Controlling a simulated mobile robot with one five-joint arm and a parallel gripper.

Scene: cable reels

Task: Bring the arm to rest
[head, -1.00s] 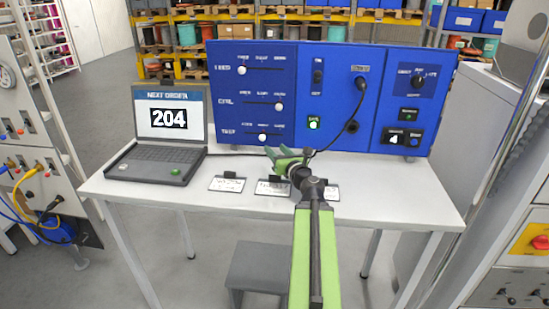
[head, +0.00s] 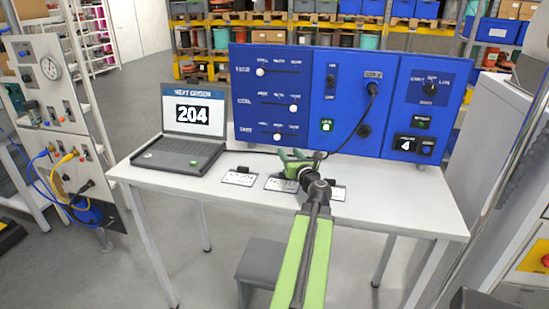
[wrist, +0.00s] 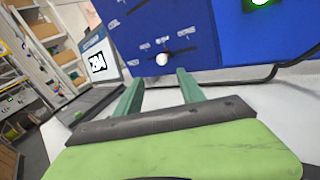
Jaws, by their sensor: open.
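My gripper (head: 295,158) is open and empty, held above the white desk in front of the blue control panel (head: 300,88). In the wrist view my gripper's two green fingers (wrist: 160,92) stand apart with nothing between them. The panel's lower-left slider with its white knob (wrist: 162,59) shows beyond the fingers. My arm reaches forward over the desk from the bottom of the head view.
A laptop (head: 180,150) showing 204 stands at the left of the desk (head: 225,200). Small label cards (head: 240,178) lie on the desktop. A black cable runs from the panel. A grey stool (head: 262,268) is below. A gauge panel (head: 50,95) stands at left.

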